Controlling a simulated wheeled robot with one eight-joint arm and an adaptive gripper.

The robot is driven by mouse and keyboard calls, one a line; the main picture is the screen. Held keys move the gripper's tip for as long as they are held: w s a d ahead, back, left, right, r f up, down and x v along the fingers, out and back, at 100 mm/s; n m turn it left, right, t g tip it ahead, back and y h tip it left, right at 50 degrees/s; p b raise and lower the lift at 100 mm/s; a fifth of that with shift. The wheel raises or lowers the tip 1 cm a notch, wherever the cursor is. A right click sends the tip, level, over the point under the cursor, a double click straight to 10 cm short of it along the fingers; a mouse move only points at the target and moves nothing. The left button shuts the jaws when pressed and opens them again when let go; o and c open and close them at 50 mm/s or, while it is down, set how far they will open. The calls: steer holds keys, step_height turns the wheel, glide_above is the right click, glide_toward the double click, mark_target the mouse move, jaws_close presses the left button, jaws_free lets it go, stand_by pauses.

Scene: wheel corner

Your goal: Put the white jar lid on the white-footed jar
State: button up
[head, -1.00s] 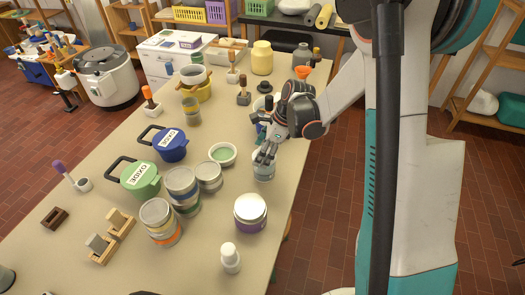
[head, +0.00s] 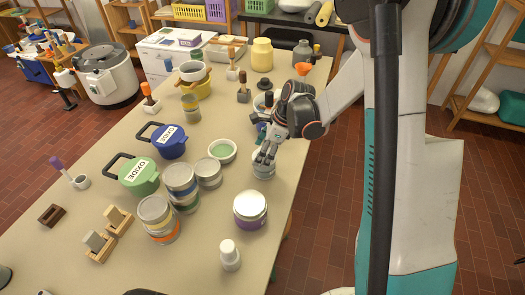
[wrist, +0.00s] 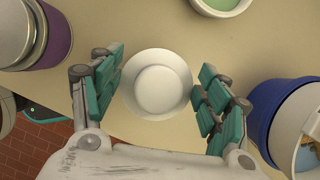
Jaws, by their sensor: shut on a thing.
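My gripper (head: 264,157) points down at the table's right side, with its fingers on either side of a white round lid. In the wrist view my gripper (wrist: 157,88) holds the white jar lid (wrist: 156,90), a wide disc with a raised round middle, lying level between the teal finger pads. In the head view a pale jar (head: 263,172) stands directly under the fingers, partly hidden by them. The lid hides what is beneath it in the wrist view. I cannot tell whether the lid touches the jar, or see a white foot clearly.
A purple-banded jar with a pale top (head: 250,210) stands in front. A bowl with green contents (head: 222,151) and a grey-lidded tin (head: 208,173) are to the left. A blue container (wrist: 285,115) is close beside the right finger. The table's right edge is near.

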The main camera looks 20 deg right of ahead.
steer(key=shift+f, duration=0.1)
steer(key=o, duration=1.1)
steer(key=v, duration=1.2)
